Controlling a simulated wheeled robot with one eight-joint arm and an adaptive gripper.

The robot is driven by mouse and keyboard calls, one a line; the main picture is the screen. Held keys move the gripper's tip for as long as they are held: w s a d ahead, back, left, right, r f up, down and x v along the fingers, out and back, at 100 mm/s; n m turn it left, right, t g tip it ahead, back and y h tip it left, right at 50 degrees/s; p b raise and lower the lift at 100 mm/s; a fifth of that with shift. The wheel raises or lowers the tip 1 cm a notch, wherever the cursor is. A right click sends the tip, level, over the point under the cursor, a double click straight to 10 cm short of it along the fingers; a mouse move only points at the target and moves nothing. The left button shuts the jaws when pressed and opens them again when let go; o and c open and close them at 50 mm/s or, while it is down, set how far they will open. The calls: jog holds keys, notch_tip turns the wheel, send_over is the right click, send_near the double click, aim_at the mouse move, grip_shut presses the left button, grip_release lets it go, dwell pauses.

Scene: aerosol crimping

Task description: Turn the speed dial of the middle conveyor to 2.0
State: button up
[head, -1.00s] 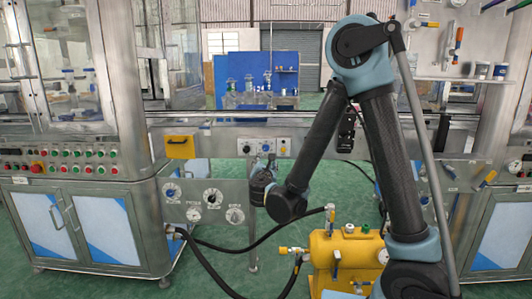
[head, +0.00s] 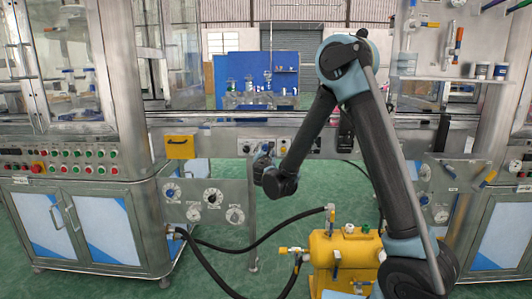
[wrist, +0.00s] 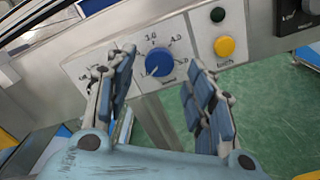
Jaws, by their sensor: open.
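The blue speed dial (wrist: 158,62) sits on a pale plate on the conveyor's front panel, in the upper middle of the wrist view. Small printed numbers ring it; its exact setting is too small to read surely. My gripper (wrist: 164,88) is open, with blue-padded fingers below and to either side of the dial in the picture. Nothing is between the fingers, and they seem apart from the dial. In the head view my gripper (head: 263,162) is just in front of the middle conveyor's panel, partly covering the dial area.
A yellow button (wrist: 224,46) and a dark green button (wrist: 218,15) sit right of the dial. A yellow box (head: 180,147) hangs at left on the conveyor. Below stand a plate with gauges (head: 212,198) and a yellow tank (head: 345,250) with black hoses.

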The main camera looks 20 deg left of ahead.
aim_at(265, 148)
jog(key=shift+x, duration=1.55)
jog(key=c, duration=1.1)
jog(key=shift+o, duration=0.2)
jog(key=shift+a, duration=0.1)
